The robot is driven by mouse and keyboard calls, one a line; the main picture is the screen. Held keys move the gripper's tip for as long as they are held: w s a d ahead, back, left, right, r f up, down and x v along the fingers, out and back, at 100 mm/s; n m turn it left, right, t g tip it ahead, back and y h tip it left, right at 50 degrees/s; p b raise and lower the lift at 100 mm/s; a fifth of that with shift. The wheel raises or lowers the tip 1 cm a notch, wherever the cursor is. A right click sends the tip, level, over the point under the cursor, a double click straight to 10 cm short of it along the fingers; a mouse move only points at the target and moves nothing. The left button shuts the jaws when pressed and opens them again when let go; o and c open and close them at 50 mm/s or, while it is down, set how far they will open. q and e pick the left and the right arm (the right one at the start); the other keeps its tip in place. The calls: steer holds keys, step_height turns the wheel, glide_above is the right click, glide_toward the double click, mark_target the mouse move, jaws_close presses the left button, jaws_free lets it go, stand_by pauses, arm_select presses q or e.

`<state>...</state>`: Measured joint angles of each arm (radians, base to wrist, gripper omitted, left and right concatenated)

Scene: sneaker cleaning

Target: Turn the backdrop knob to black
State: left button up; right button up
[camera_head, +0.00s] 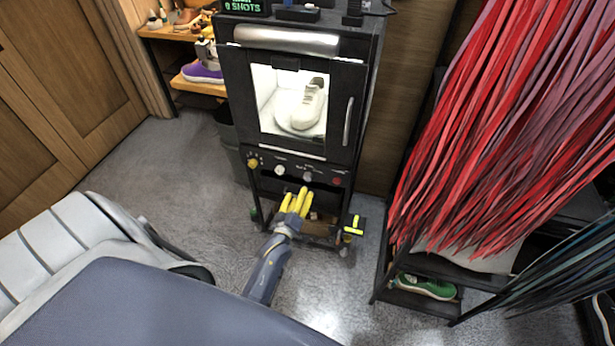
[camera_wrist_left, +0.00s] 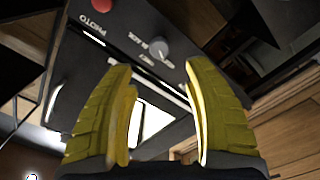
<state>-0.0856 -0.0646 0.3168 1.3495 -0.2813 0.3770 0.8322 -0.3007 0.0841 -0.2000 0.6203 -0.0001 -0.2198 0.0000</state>
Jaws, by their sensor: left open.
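The backdrop knob (camera_wrist_left: 159,48) is a round grey knob on the dark control panel, with small labels around it, one seeming to read black. Its pointer direction is too small to tell. In the head view it seems to be the grey knob (camera_head: 307,176) left of the red button. My left gripper (camera_head: 297,193) has yellow fingers and sits just below and in front of the panel. In the left wrist view the left gripper (camera_wrist_left: 162,75) is open and empty, with the knob beyond the gap between its fingertips, apart from them. My right gripper is not in view.
The black photo box (camera_head: 232,100) holds a white sneaker (camera_head: 309,104) behind its window. A yellow knob (camera_head: 253,163), a white knob (camera_head: 280,170) and a red button (camera_head: 337,181) share the panel. Red strips (camera_head: 500,130) hang at the right.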

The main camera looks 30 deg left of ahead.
mark_target(306, 179)
arm_select(q)
steer(key=x, duration=1)
steer(key=shift+o, duration=0.2)
jaws_close()
stand_by(0.3)
